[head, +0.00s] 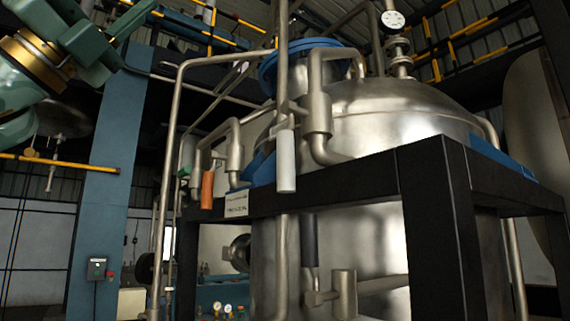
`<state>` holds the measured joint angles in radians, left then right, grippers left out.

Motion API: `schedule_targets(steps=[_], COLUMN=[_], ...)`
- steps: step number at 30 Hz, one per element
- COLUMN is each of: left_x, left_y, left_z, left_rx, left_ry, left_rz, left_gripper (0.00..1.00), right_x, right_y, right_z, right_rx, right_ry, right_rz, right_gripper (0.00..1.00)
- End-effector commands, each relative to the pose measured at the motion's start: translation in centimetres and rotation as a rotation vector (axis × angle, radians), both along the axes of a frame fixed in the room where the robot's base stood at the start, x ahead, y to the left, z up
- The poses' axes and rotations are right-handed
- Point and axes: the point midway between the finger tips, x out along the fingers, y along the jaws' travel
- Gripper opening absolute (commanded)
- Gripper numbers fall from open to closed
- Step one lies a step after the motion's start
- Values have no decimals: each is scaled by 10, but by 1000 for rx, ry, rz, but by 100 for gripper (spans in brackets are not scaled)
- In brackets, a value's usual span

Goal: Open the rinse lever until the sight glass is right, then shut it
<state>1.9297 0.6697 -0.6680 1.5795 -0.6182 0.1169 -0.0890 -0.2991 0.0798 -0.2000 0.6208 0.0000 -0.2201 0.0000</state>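Several hanging lever handles show on the pipework before the steel vessel (385,115): a white one (286,160) in the middle, an orange one (207,190) to its left and a dark one (310,240) lower down. I cannot tell which is the rinse lever. A small white label plate (236,203) with unreadable text is on the black frame. A round metal port (238,252) shows below it; I cannot tell whether it is the sight glass. My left gripper (110,35) is at the upper left, far from the handles; its finger opening is unclear. My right gripper is out of view.
A black steel frame (440,215) surrounds the vessel. A tall pipe (170,140) rises left of the handles. A blue column (97,190) with a switch box (96,268) stands at left. A dial gauge (392,19) is above the vessel; smaller gauges (217,307) are low down.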

Motion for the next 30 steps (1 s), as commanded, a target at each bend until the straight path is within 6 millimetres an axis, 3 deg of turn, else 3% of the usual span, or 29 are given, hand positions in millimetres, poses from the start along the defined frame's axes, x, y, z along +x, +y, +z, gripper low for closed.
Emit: schedule_targets(steps=[3, 5, 9, 12, 20, 30], left_x=[23, 40, 74, 82, 89, 123], left_y=[-28, -36, -39, -39, -59, -137], left_z=[-46, -71, -120, -142, -153, -151], left_rx=[351, 518, 811, 928, 988, 986], left_ry=[-91, -91, -26, 16, 28, 28], left_rz=[200, 290, 419, 437, 410, 408], left_gripper=[44, 44, 44, 44, 44, 44], right_x=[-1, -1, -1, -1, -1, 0], right_y=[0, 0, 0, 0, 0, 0], right_z=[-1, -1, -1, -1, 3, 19], right_rx=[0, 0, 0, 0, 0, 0], right_ry=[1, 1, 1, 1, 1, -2], right_rz=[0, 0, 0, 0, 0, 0], right_gripper=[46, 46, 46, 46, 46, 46])
